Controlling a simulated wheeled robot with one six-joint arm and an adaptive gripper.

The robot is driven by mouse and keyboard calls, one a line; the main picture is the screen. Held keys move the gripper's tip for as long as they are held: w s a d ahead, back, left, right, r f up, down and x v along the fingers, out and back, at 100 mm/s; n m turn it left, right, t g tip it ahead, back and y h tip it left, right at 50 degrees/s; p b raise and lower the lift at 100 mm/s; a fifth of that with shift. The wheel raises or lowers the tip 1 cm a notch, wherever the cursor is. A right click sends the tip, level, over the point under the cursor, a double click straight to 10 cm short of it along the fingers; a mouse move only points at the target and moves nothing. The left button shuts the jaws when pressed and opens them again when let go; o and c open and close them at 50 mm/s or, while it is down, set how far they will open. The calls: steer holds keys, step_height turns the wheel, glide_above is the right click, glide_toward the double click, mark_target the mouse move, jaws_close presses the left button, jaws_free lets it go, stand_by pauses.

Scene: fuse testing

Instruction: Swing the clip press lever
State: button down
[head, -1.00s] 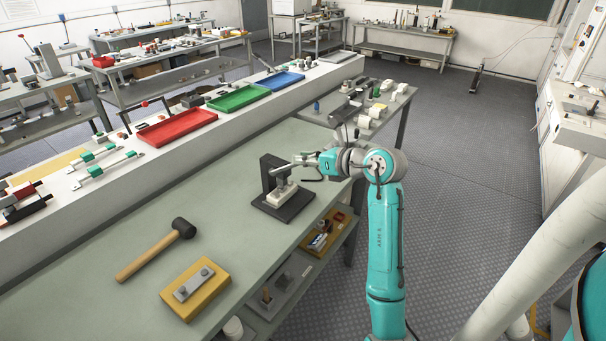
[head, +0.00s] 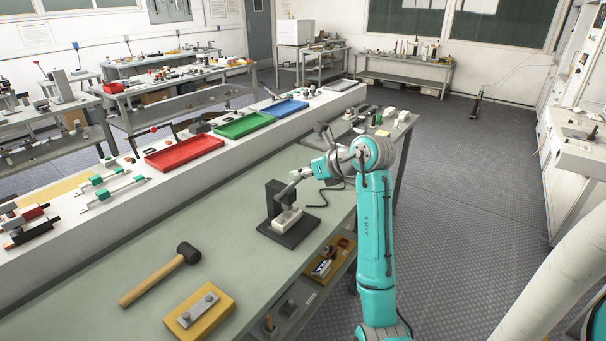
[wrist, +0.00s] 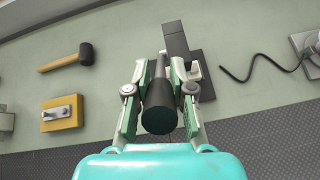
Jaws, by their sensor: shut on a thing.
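The clip press (head: 271,198) stands on the bench, with a dark upright and a dark base plate. A white block (head: 287,218) sits on its base. My gripper (head: 297,177) is just above and right of the upright. In the wrist view the gripper (wrist: 159,78) is shut on a dark cylindrical lever handle (wrist: 159,108), with one finger on each side. The press upright (wrist: 175,38) and part of the white block (wrist: 195,72) show beyond the fingers. The lever's joint with the press is hidden by the gripper.
A mallet (head: 160,274) and a yellow block with a metal strip (head: 200,311) lie left of and nearer than the press. Red (head: 184,152), green (head: 243,124) and blue (head: 284,108) trays line the raised ledge behind. A black cable (wrist: 258,73) lies right of the press.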

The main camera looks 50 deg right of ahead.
steer(key=shift+w+r, duration=0.1)
steer(key=c, duration=1)
jaws_free()
steer(key=v, duration=1.2)
